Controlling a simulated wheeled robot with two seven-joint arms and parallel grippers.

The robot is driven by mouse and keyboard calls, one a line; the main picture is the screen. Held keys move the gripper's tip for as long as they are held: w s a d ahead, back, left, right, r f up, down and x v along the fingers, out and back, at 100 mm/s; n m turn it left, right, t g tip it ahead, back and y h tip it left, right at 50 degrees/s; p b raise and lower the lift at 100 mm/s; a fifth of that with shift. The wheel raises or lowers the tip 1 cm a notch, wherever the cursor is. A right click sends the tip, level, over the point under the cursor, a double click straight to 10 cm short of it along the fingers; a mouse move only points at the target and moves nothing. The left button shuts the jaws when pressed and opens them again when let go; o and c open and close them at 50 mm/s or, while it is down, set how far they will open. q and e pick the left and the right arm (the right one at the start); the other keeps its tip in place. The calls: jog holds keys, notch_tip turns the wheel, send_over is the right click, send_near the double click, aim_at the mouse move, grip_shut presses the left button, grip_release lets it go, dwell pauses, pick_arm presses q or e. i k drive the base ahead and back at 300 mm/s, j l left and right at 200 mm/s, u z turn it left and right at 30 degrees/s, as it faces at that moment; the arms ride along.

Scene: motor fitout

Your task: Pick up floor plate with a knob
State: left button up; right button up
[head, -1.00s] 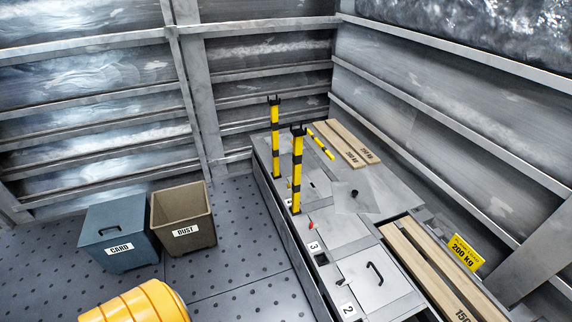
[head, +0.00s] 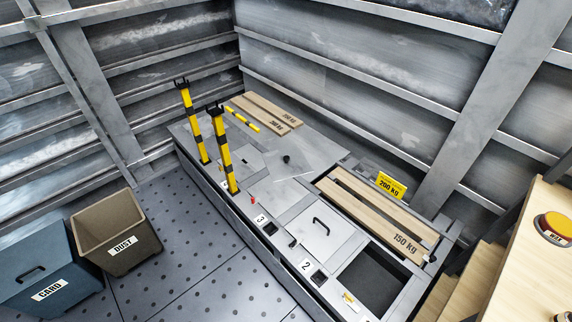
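A small black knob (head: 287,159) stands up from the grey floor surface behind the yellow posts, in the middle of the head view. The grey plate (head: 290,173) around it lies flat; its outline is hard to make out. Another grey plate (head: 310,241) with a black bar handle (head: 321,226) lies nearer, beside the number 3 label. Neither of my grippers is in view.
Two yellow-black posts (head: 222,150) stand at the platform's left edge. An open dark recess (head: 371,282) lies near the front right. Wooden planks (head: 370,208) lie beside the plates. DUST (head: 115,231) and CARD (head: 50,268) bins stand left. A wooden surface (head: 535,270) is at right.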

aim_at(288, 162)
jog(key=i+j+z, duration=0.25)
jog(key=j+z, duration=0.25)
jog(key=i+j+z, duration=0.2)
jog(key=j+z, duration=1.2)
jog(key=j, duration=0.25)
jog(key=k+j+z, duration=0.15)
jog(key=j+z, duration=0.35)
jog(key=k+j+z, duration=0.2)
jog(key=j+z, duration=0.3)
jog(key=k+j, duration=0.05)
jog(key=j, duration=0.1)
